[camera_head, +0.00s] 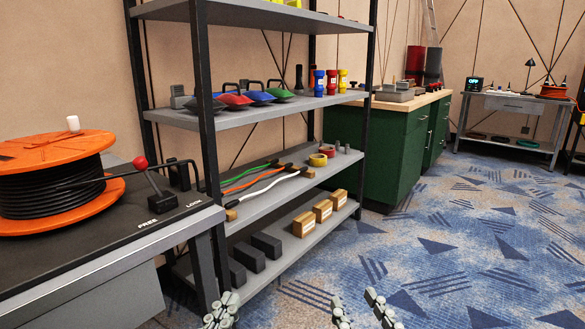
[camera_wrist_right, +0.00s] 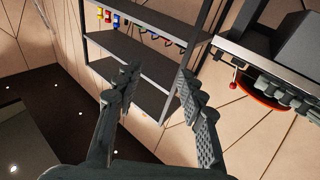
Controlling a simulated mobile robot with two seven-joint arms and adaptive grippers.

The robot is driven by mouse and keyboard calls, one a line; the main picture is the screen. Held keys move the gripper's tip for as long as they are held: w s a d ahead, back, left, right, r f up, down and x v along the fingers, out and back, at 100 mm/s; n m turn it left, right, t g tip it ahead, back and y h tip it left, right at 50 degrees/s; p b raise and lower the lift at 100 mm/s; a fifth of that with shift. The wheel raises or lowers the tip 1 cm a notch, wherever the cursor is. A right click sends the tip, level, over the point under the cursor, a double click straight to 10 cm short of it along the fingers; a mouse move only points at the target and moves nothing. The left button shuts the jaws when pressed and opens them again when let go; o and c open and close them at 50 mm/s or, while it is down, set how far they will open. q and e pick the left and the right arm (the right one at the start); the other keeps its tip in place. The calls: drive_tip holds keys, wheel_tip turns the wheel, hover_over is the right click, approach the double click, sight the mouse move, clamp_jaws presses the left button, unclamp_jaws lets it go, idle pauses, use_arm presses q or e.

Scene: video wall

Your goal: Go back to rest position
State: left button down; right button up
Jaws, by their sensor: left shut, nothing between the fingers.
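My left gripper (camera_head: 220,312) shows at the bottom edge of the head view, in front of the shelf's lower end. Its fingers are together with nothing between them. My right gripper (camera_head: 360,303) is at the bottom edge to the right of it, over the blue carpet. Its two fingers stand apart and hold nothing. The right wrist view also shows the right gripper (camera_wrist_right: 157,78) open, with an empty gap and the shelf beyond it. Both arms are mostly out of the head view.
A workbench (camera_head: 110,255) with an orange cable reel (camera_head: 52,180) and a red-knobbed lever (camera_head: 141,163) is at left. A metal shelf (camera_head: 250,112) holds tools, cables and blocks. A green cabinet (camera_head: 390,145) stands behind. The carpet (camera_head: 450,250) at right is clear.

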use_arm(q)
drive_tip(key=s+a+f+g+y+p, duration=0.1)
drive_tip(key=a+f+g+y+p, duration=0.2)
drive_tip(key=f, duration=0.6)
drive_tip(key=s+a+f+g+y+p, duration=0.1)
drive_tip(key=s+a+f+g+p, duration=0.15)
drive_tip(key=a+f+g, duration=0.5)
use_arm(e)
drive_tip(key=s+d+f+g+h, duration=0.15)
drive_tip(key=d+f+g, duration=0.25)
drive_tip(key=f, duration=0.5)
drive_tip(key=s+d+f+g+h, duration=0.1)
drive_tip(key=d+f+g+h, duration=0.3)
drive_tip(key=f, duration=0.5)
use_arm(q)
drive_tip(key=s+a+f+n+g+y+p, duration=0.1)
drive_tip(key=s+a+f+g, duration=0.4)
drive_tip(key=s+f, duration=0.5)
drive_tip(key=s+a+y+p, duration=0.1)
drive_tip(key=p, duration=0.1)
drive_tip(key=shift+s+a+f+n+y+p, duration=0.2)
drive_tip(key=shift+n+y+p, duration=0.15)
drive_tip(key=shift+n+y, duration=0.05)
use_arm(e)
drive_tip(key=s+d+f+m+g+h, duration=0.1)
drive_tip(key=s+d+f+g, duration=0.6)
drive_tip(key=s, duration=0.5)
drive_tip(key=shift+s+d+f+m+g, duration=0.2)
drive_tip(key=shift+d+f+m+g, duration=0.2)
drive_tip(key=shift+d+f, duration=0.6)
